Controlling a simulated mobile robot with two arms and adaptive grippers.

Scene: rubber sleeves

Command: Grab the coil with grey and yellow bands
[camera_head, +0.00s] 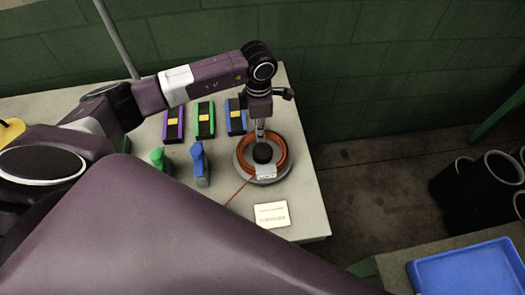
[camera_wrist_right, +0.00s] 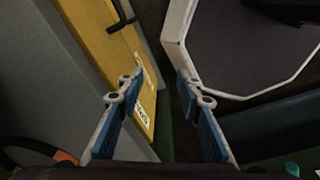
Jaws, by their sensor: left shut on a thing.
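An orange coil (camera_head: 281,153) lies on a round grey base (camera_head: 243,172) with a black hub (camera_head: 262,153), near the table's right edge. A pale tag or band (camera_head: 266,172) shows on its near side; I cannot make out grey and yellow bands. My left gripper (camera_head: 261,136) points down at the coil's far side and is shut on it; the fingertips are small and partly hidden. My right gripper (camera_wrist_right: 163,92) is open and empty in the right wrist view, its blue-padded fingers wide apart.
Purple, green and blue boxes (camera_head: 205,120) stand in a row left of the coil. Green (camera_head: 158,159) and blue (camera_head: 199,163) tools and a white card (camera_head: 272,214) are nearby. A blue tray (camera_head: 468,272) is at lower right. A yellow panel (camera_wrist_right: 118,50) is beside my right gripper.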

